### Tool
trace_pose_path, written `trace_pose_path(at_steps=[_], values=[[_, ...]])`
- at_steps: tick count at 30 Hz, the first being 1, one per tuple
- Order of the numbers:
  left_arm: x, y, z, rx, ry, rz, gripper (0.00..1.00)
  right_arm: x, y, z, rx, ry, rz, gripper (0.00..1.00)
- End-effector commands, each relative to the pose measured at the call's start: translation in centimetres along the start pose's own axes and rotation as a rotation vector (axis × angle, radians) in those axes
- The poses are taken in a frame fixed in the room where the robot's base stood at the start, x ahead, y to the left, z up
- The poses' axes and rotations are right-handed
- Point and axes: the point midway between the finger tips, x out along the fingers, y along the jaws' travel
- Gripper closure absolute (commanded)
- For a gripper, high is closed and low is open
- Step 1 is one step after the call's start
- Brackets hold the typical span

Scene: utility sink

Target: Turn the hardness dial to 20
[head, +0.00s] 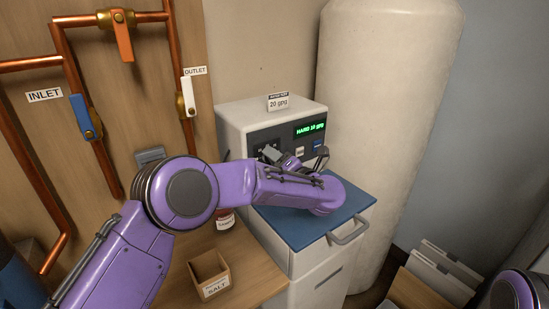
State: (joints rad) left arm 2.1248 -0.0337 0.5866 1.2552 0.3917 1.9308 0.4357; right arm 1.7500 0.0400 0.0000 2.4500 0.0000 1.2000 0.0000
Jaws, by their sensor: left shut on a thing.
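The softener's control head (232,122) is a pale box with a dark front panel. Its green display (310,129) reads "HARD" and a small number that looks like 19 gpg. A card on top (278,103) reads 20 gpg. My left arm reaches across from the left, and my left gripper (271,153) is at the left part of the panel, shut on the hardness dial. The gripper and wrist hide the dial, so its pointer cannot be seen. My right gripper is out of view; only a purple part of that arm shows at the bottom right corner.
A blue lid (345,209) with a grey handle (349,231) lies below the panel. A tall white tank (385,110) stands behind right. Copper pipes with valves (187,97) run along the left wall. An open "SALT" box (210,272) sits on the wooden surface.

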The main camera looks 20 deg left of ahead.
Motion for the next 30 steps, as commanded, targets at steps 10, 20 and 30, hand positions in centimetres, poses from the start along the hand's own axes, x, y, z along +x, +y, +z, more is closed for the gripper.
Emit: trace_pose_path(at_steps=[10, 20, 30], values=[[-0.1, 0.1, 0.3, 0.292, -0.004, 0.002, 0.84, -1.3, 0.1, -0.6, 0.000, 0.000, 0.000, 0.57], [0.0, 0.0, 0.2, 0.461, -0.005, 0.003, 0.85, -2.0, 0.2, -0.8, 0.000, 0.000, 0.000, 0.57], [0.0, 0.0, 0.2, 0.515, -0.005, 0.004, 0.85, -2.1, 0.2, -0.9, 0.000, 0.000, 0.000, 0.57]])
